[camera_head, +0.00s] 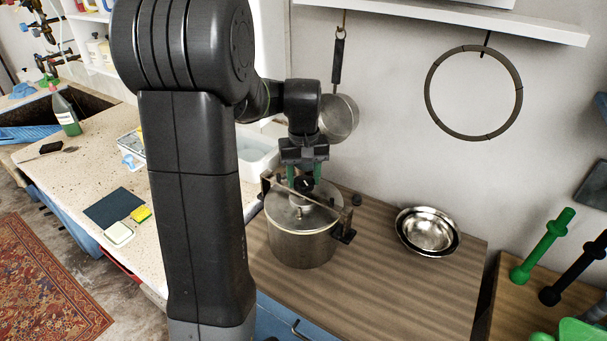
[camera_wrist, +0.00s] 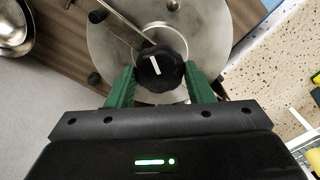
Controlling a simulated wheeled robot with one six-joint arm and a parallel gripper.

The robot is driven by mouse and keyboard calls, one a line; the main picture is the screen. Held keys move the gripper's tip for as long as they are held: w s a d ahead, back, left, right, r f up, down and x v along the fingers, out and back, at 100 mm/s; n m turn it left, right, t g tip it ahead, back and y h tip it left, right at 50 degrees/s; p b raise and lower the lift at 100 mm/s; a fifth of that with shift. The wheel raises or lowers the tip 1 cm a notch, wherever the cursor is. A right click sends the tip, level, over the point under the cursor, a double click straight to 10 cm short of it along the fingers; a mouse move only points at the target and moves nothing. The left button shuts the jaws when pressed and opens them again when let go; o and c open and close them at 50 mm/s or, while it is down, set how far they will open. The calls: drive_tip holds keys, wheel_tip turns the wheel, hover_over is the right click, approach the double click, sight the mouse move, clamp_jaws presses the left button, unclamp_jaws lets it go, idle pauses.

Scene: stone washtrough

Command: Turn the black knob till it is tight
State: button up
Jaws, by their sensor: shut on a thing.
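The black knob (camera_wrist: 160,68) has a white line on its top and sits over the middle of the round metal lid (camera_wrist: 105,45). It also shows in the head view (camera_head: 304,184) above the steel pot (camera_head: 300,248). A metal bar (camera_wrist: 122,22) runs under the knob across the lid, with a black knob-like end piece on it. My gripper (camera_head: 304,177) points down from above the pot. Its two green fingers are shut on the black knob, one on each side, as the wrist view shows. The knob's underside and stem are hidden.
The pot stands on a wooden worktop (camera_head: 400,290). Metal bowls (camera_head: 428,232) stand to its right. A pan (camera_head: 338,118) hangs on the wall behind. A white tub (camera_head: 256,155) is behind left. Green and black dumbbell-shaped things (camera_head: 543,245) are far right.

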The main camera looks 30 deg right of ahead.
drive_tip(key=m, duration=0.7)
drive_tip(key=shift+p, duration=0.35)
drive_tip(key=m, duration=0.8)
drive_tip(key=shift+m, duration=0.3)
drive_tip(key=m, duration=0.3)
drive_tip(key=shift+s+m+p, duration=0.1)
drive_tip(key=shift+m+p, duration=0.2)
drive_tip(key=shift+p, duration=0.05)
drive_tip(key=m, duration=0.3)
drive_tip(key=shift+m, duration=0.3)
drive_tip(key=m, duration=0.3)
drive_tip(key=shift+m, duration=2.1)
